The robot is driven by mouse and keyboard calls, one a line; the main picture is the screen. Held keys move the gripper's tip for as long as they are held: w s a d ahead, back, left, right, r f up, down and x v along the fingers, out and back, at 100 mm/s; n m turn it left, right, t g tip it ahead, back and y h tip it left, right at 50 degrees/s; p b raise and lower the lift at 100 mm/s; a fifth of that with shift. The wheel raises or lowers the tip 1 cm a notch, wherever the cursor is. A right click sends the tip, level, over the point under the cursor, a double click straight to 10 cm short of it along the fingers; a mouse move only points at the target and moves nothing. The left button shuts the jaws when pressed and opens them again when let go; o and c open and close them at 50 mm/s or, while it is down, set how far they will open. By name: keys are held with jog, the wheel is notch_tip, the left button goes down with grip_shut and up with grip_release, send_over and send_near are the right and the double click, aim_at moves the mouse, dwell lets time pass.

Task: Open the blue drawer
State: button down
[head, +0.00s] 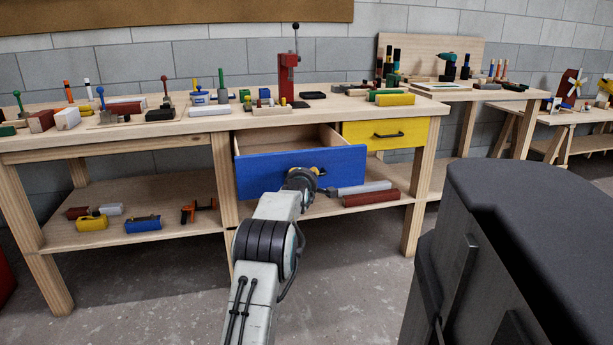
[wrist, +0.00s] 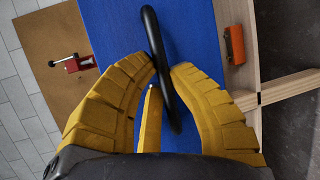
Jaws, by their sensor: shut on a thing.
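The blue drawer (head: 265,178) is pulled part of the way out of the wooden workbench, and its open inside shows behind the front panel. In the wrist view its blue front (wrist: 195,30) fills the middle, with a black bar handle (wrist: 153,50) across it. My gripper (wrist: 166,82) has its yellow fingers on either side of the handle, shut on it. In the head view my gripper (head: 318,171) is at the drawer front, and my wrist hides most of the handle.
A closed yellow drawer (head: 370,142) is to the right. The benchtop (head: 140,127) holds several battens and tools. A lower shelf (head: 150,242) carries more battens and a clamp. Bare floor (head: 340,275) lies in front of the bench.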

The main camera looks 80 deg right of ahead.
jog(key=shift+w+f, duration=0.1)
jog(key=shift+f, duration=0.05)
jog(key=c, duration=1.1)
grip_release()
jog(key=shift+a+r, duration=0.4)
jog(key=shift+a, duration=1.55)
jog(key=shift+a+r, duration=0.4)
jog(key=shift+a, duration=1.55)
jog(key=shift+a+r, duration=0.4)
jog(key=shift+a, duration=1.55)
jog(key=shift+w+r, duration=0.1)
